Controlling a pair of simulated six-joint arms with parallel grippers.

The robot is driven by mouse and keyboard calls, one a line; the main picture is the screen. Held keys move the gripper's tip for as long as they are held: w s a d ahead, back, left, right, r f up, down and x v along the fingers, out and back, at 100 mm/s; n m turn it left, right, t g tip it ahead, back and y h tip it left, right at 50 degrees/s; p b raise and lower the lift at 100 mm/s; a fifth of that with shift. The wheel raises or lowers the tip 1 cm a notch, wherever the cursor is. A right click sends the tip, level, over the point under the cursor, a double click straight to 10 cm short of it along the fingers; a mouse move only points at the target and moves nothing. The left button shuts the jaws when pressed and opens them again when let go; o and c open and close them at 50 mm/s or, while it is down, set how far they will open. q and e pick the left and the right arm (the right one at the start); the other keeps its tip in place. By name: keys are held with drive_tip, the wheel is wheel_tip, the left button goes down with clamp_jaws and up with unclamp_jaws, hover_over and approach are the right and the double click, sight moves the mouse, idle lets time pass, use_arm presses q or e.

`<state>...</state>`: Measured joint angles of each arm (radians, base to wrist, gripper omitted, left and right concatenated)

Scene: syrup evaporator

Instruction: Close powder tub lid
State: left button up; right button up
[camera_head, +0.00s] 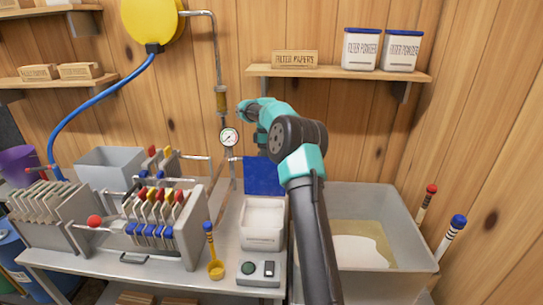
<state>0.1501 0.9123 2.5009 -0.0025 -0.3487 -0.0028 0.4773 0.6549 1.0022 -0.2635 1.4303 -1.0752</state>
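The powder tub (262,238) is a white, box-shaped container on the metal bench, with pale powder inside and small print on its front. Its blue lid (263,178) is open, standing about upright at the tub's back edge. My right arm comes up from the bottom, passes in front of the tub's right side and bends left at the top. My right gripper (262,152) is mostly hidden by its own wrist, near the lid's top edge. Whether it touches the lid or is open or shut does not show. My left gripper is not in view.
A small scale-like box (259,273) stands in front of the tub, with a yellow scoop (216,269) to its left. A filter press (160,222) fills the left bench. A large grey basin (405,282) is at right. A pipe with a gauge (229,137) rises behind.

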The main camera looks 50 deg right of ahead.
drive_tip(key=shift+f, duration=0.3)
drive_tip(key=shift+c, duration=0.4)
clamp_jaws()
